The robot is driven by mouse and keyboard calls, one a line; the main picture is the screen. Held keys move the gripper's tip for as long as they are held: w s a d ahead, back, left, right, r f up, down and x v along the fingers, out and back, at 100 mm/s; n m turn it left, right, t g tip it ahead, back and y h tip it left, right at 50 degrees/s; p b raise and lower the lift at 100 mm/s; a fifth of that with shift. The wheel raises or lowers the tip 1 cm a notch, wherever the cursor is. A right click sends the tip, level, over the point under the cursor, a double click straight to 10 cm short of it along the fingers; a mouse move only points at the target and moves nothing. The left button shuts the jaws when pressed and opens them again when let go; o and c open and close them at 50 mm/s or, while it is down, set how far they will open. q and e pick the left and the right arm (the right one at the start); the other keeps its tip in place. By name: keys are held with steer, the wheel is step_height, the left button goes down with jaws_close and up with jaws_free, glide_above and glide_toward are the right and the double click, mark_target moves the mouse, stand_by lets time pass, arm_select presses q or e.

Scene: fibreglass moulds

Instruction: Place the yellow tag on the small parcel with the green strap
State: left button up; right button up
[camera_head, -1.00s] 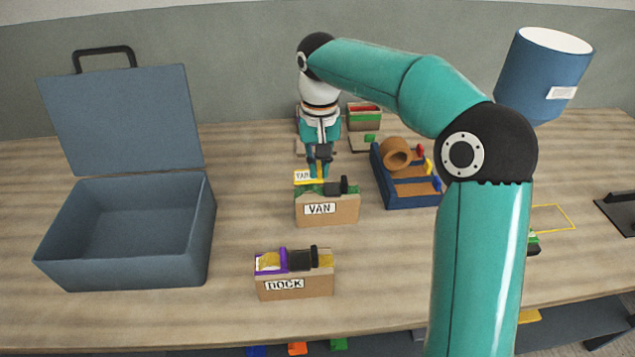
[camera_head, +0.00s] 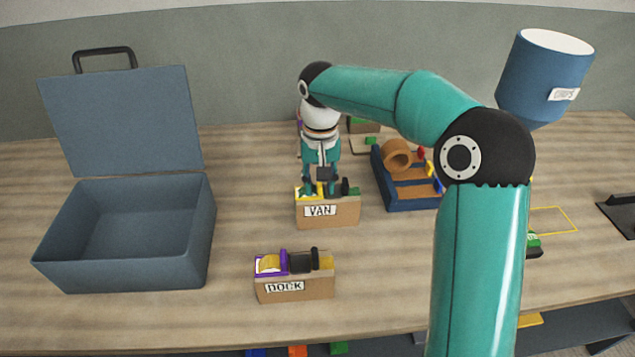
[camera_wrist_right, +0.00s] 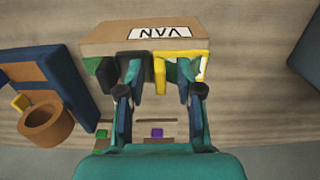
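The small parcel (camera_head: 342,212) marked VAN stands mid-table. Its green strap (camera_head: 354,191) and a dark buckle (camera_head: 345,185) show on top. The yellow tag (camera_head: 300,194) lies on the left part of the parcel's top. In the right wrist view the tag (camera_wrist_right: 204,66) shows a yellow edge and a white face, partly hidden by a finger. My right gripper (camera_head: 321,188) points down at the parcel top. Its fingers (camera_wrist_right: 160,85) are spread, with the tag's yellow grip between them and gaps on both sides. My left gripper is out of view.
A second parcel (camera_head: 300,288) marked DOCK, with a purple strap, stands in front. An open grey case (camera_head: 180,270) is at left. A blue rack (camera_head: 408,200) with a brown roll stands close on the right. A blue hopper (camera_head: 540,85) is at back right.

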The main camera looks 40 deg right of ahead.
mark_target(320, 184)
step_height(320, 184, up, 12)
steer(key=p, duration=0.2)
steer(key=shift+r, duration=0.15)
stand_by(0.4)
stand_by(0.3)
